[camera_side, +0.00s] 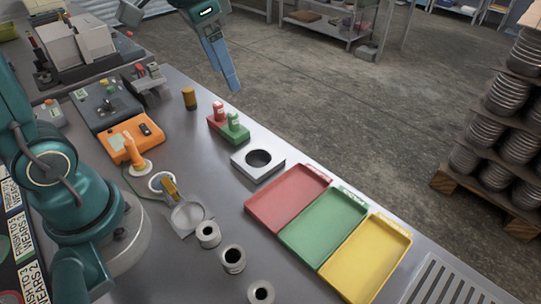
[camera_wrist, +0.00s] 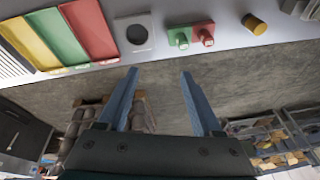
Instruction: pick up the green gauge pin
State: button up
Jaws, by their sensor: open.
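The green gauge pin (camera_side: 233,120) stands upright in a green block beside a red block near the table's far edge. In the wrist view the pin (camera_wrist: 182,42) appears on the green block, above and right of the fingertips. The red gauge pin (camera_side: 218,108) stands in the red block; it also shows in the wrist view (camera_wrist: 207,41). My gripper (camera_side: 237,88) hangs in the air past the far edge of the table, beyond the pins. In the wrist view its blue fingers (camera_wrist: 159,72) are spread wide with nothing between them.
A white block with a round hole (camera_side: 275,154) stands near the pins. Red (camera_side: 262,210), green (camera_side: 300,243) and yellow (camera_side: 345,276) trays lie to its right. A brown cylinder (camera_side: 189,98) stands to the left of the pins. Open floor lies past the table edge.

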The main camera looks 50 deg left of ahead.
jog(key=g, duration=0.2)
send_near(233, 114)
jog(key=d, duration=0.2)
jog(key=shift+n+g, duration=0.4)
jog(key=shift+g, duration=0.3)
jog(key=f, duration=0.1)
jog(key=a+f, duration=0.1)
jog(key=f, duration=0.1)
jog(key=w+a+f, duration=0.1)
jog(key=f, duration=0.1)
jog(key=shift+w+a+f, duration=0.1)
jog(key=shift+a+f, duration=0.1)
jog(key=shift+f, duration=2.55)
grip_shut()
